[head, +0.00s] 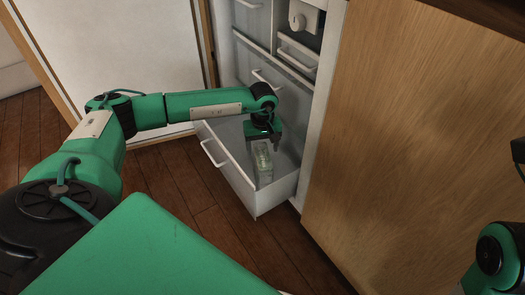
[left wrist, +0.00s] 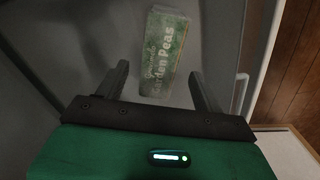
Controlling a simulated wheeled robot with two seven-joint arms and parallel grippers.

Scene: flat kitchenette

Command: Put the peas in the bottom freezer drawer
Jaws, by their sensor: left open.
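The peas are a green and pale box (head: 263,162) inside the pulled-out bottom freezer drawer (head: 228,172). My left gripper (head: 263,139) points down into the drawer, just above the box. Its two fingers (left wrist: 160,82) are apart with nothing clamped between them. Whether the box stands or leans in the drawer is hard to tell. My right gripper is not in view; only part of the right arm shows at the right edge.
The freezer door (head: 125,65) stands open at the left. Upper drawers (head: 262,68) are closed above the open one. A wooden cabinet panel (head: 400,130) stands close on the right. The wooden floor (head: 215,235) in front of the drawer is clear.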

